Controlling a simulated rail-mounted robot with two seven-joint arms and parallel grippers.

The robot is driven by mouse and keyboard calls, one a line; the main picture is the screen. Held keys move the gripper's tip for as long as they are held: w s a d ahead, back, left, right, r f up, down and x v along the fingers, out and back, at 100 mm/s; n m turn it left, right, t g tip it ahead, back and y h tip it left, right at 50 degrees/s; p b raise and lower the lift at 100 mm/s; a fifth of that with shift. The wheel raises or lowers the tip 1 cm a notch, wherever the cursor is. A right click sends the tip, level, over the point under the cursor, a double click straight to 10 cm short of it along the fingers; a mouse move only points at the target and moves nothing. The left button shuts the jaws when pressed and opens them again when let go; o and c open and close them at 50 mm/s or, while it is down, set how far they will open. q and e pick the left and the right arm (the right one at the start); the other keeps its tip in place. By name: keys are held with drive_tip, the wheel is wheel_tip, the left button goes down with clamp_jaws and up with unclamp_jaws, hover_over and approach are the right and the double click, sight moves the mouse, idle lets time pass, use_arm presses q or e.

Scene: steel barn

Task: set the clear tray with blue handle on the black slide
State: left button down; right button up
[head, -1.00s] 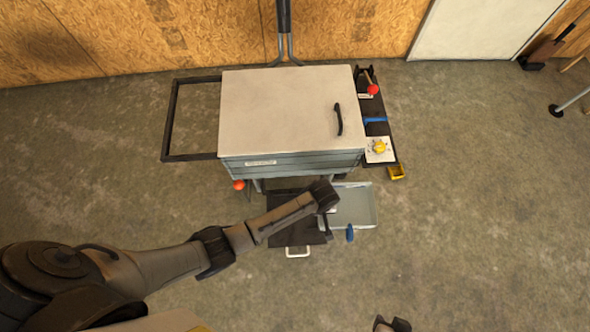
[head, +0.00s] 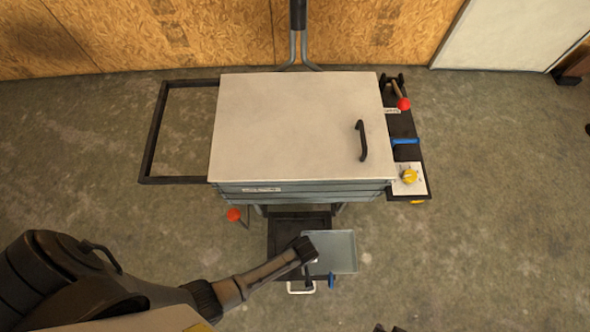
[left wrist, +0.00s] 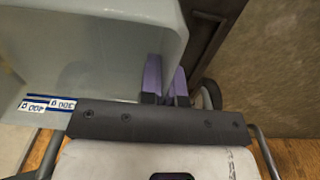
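The clear tray (head: 342,252) is a shallow grey see-through box with a blue handle (head: 331,280) on its front side. In the head view its left part overlaps the right part of the black slide (head: 284,238), below the cabinet front. I cannot tell whether it touches the slide. My left gripper (head: 309,262) is at the tray's left wall. In the left wrist view its two purple fingers (left wrist: 166,82) are close together on the wall of the tray (left wrist: 90,50). A dark sliver at the head view's bottom edge may be my right gripper (head: 390,328).
The cabinet (head: 285,125) with a pale lid and black handle stands behind the slide. A red knob (head: 233,215) hangs at its lower left. A side shelf (head: 402,130) holds small items. A white handle (head: 301,287) is at the slide's front. The floor to the right is clear.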

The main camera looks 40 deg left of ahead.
use_arm(q)
drive_tip(key=a+f+b, duration=0.2)
drive_tip(key=a, duration=0.1)
drive_tip(key=a+f+b, duration=0.1)
drive_tip(key=a+f, duration=0.1)
drive_tip(key=a, duration=0.2)
drive_tip(key=a+f+b, duration=0.2)
drive_tip(key=a, duration=0.1)
drive_tip(key=shift+w+a+f+b, duration=0.2)
drive_tip(key=shift+a+f+b, duration=0.15)
drive_tip(key=shift+a, duration=0.05)
drive_tip(key=shift+s+a+f, duration=0.1)
drive_tip(key=shift+a+f, duration=0.15)
drive_tip(key=shift+a, duration=0.25)
wheel_tip(320, 180, down, 4)
drive_tip(key=b, duration=0.4)
drive_tip(key=shift+f, duration=0.1)
use_arm(e)
wheel_tip(320, 180, down, 10)
drive_tip(key=shift+w+r, duration=0.15)
drive_tip(key=shift+w, duration=0.15)
drive_tip(key=shift+a, duration=0.1)
use_arm(q)
drive_tip(key=c, duration=1.3)
unclamp_jaws()
use_arm(e)
drive_tip(key=shift+a, duration=0.1)
